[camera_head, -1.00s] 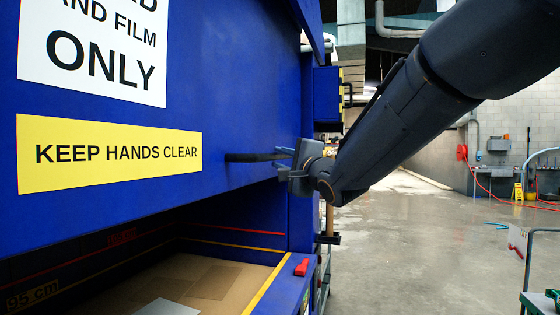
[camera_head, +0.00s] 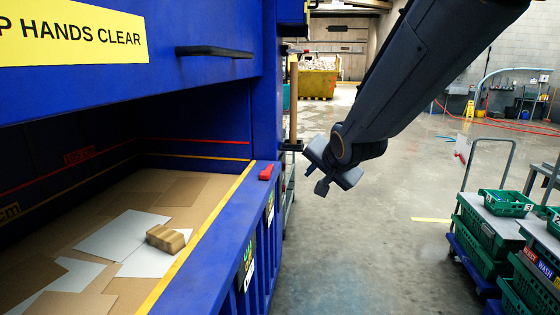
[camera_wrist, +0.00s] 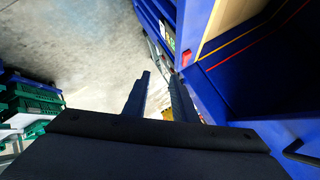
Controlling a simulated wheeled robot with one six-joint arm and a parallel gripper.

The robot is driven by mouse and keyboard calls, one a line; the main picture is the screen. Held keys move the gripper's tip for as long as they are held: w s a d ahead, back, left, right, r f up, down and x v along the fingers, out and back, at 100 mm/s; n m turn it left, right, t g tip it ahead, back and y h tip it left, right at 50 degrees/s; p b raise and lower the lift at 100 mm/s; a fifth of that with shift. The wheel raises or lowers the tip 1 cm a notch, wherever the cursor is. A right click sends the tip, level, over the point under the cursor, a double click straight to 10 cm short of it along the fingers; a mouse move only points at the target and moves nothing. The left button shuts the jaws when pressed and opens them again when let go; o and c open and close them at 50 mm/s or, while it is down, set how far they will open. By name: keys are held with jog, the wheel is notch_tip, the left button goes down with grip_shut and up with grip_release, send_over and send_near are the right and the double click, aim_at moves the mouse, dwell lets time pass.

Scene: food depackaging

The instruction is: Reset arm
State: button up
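My arm reaches in from the top right in the head view. My gripper (camera_head: 317,177) hangs in free air over the aisle, right of the blue machine (camera_head: 215,95) and apart from it. In the wrist view its two dark fingers (camera_wrist: 160,85) stand apart with a gap between them and nothing held. The machine's black bar handle (camera_head: 214,51) is up at the left, clear of my gripper. The front opening below shows flat cardboard, white sheets and a small brown block (camera_head: 166,239).
The machine's blue front ledge (camera_head: 215,240) with a red switch (camera_head: 266,172) lies left of my gripper. Carts with green crates (camera_head: 507,203) stand at the right. The wet concrete floor (camera_head: 370,235) between is clear. A yellow skip (camera_head: 318,83) stands far back.

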jog(key=s+d+f+n+g+h, duration=0.1)
jog(key=s+d+f+n+g, duration=0.2)
jog(key=s+f, duration=0.6)
jog(key=s+d+f+n+g+h+b, duration=0.1)
jog(key=s+d+f+n+g, duration=0.3)
jog(key=s+f, duration=0.5)
jog(key=s+d+g, duration=0.1)
jog(key=s+d, duration=0.1)
jog(key=s, duration=0.5)
jog(key=shift+d+f+g+b, duration=0.15)
jog(key=shift+d+g+b, duration=0.15)
jog(key=shift+d+g, duration=0.1)
